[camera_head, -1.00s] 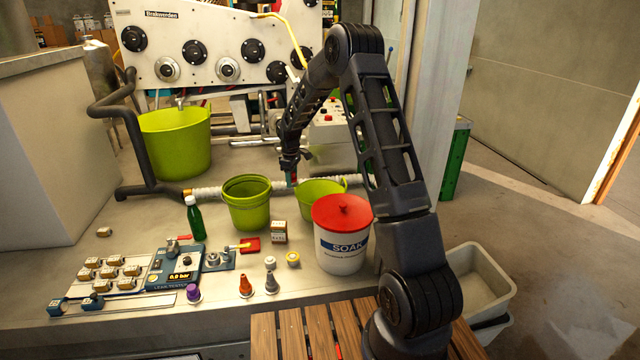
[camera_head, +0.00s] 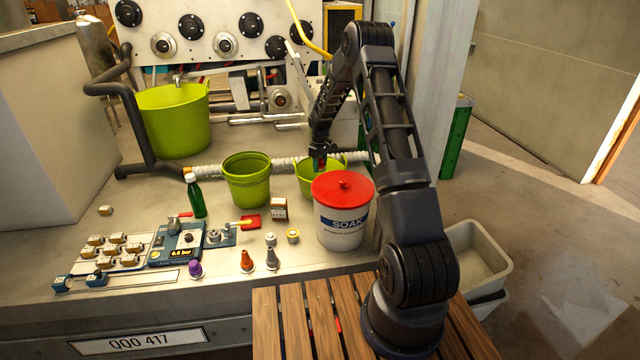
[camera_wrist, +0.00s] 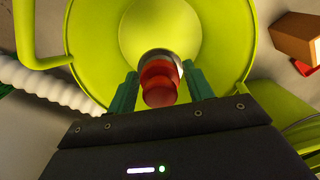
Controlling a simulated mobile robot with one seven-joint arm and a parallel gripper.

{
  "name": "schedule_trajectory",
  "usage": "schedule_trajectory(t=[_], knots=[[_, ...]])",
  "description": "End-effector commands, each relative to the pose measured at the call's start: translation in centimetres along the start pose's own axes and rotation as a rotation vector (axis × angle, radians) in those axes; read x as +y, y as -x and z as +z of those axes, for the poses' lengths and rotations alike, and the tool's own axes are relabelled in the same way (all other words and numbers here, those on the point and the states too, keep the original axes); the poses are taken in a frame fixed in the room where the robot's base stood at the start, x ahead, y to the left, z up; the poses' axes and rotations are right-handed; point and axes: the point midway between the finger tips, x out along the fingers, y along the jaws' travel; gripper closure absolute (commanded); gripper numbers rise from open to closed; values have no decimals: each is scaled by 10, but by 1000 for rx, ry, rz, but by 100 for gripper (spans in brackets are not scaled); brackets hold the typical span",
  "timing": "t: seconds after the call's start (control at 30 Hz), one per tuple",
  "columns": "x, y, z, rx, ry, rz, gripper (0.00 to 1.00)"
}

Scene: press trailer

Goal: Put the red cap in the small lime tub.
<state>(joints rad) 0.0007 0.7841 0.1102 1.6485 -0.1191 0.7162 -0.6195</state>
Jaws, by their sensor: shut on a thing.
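The small lime tub (camera_head: 308,184) stands on the bench behind the white SOAK bucket, which hides part of it. In the wrist view the tub (camera_wrist: 235,50) is seen from above, with a lime handle at its left. My gripper (camera_head: 319,164) is over the tub's opening, pointing down. In the wrist view its green fingertips (camera_wrist: 160,88) are shut on the red cap (camera_wrist: 160,85). The cap, with a silvery edge behind it, appears above the tub's pale inner floor. Its exact height over the floor cannot be told.
A taller lime bucket (camera_head: 247,185) stands left of the tub, and a large lime basin (camera_head: 172,125) further back. The SOAK bucket (camera_head: 343,220) with its red lid is close in front. A ribbed white hose (camera_head: 222,170) runs behind. A green bottle (camera_head: 195,197) stands left.

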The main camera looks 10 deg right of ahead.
Motion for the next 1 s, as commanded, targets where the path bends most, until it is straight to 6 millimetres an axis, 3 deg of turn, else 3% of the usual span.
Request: schedule_trajectory(t=[0.1, 0.3, 0.57, 0.8, 1.0], knots=[[-1, -27, 0, -2, 1, -2, 74], [0, -57, -1, 0, 1, -1, 74], [0, -72, -1, 0, 1, -1, 74], [0, -104, 0, 0, 0, -1, 74], [0, -108, 0, 1, 0, 0, 74]])
